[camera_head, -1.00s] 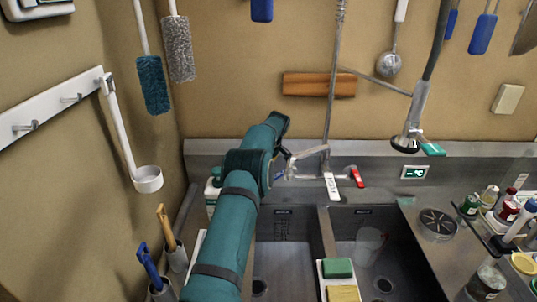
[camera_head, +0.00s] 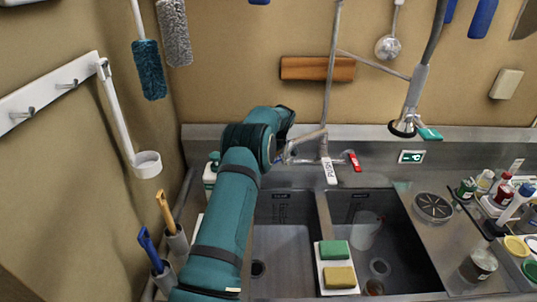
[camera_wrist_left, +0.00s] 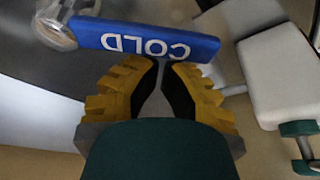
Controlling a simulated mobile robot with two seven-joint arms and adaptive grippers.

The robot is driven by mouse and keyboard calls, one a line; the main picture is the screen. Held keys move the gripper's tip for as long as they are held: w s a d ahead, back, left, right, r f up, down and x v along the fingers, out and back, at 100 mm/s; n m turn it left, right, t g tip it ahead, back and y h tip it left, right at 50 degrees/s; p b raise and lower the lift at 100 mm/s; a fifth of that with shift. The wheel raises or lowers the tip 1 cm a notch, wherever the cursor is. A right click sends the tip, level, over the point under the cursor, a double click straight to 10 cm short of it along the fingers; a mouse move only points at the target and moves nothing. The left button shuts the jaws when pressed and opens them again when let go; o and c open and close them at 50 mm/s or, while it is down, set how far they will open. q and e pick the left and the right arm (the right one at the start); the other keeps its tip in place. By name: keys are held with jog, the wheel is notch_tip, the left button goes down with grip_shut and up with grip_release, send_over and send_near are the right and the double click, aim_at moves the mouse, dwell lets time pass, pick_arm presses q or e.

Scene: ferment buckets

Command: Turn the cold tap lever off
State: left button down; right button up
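The blue cold tap lever (camera_wrist_left: 140,40), marked COLD, lies across the upper left of the left wrist view, its lettering upside down. My left gripper (camera_wrist_left: 162,64) has yellow ribbed fingers with dark inner faces. Its tips are close together at the lever's near edge, with nothing seen between them; I cannot tell whether they touch it. In the head view my left arm covers the gripper and the blue lever. The tap body (camera_head: 306,142) shows right of the arm, with a red lever (camera_head: 354,161) on its right side. My right gripper is not in view.
Below the tap is a double sink (camera_head: 285,245). A tray with a green sponge (camera_head: 335,250) and a yellow sponge (camera_head: 339,277) sits over its divider. A white PUSH tag (camera_head: 329,171) hangs by the tap. Bottles and jars stand at the right.

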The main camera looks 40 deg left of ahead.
pick_arm(q)
jog(key=d+n+b, duration=0.1)
jog(key=d+n+g+b, duration=0.1)
jog(key=shift+s+f+n, duration=0.15)
jog(key=shift+s+n, duration=0.15)
jog(key=shift+s, duration=0.05)
jog(key=shift+s+d+b, duration=0.15)
jog(key=shift+d+b, duration=0.3)
jog(key=shift+a, duration=0.1)
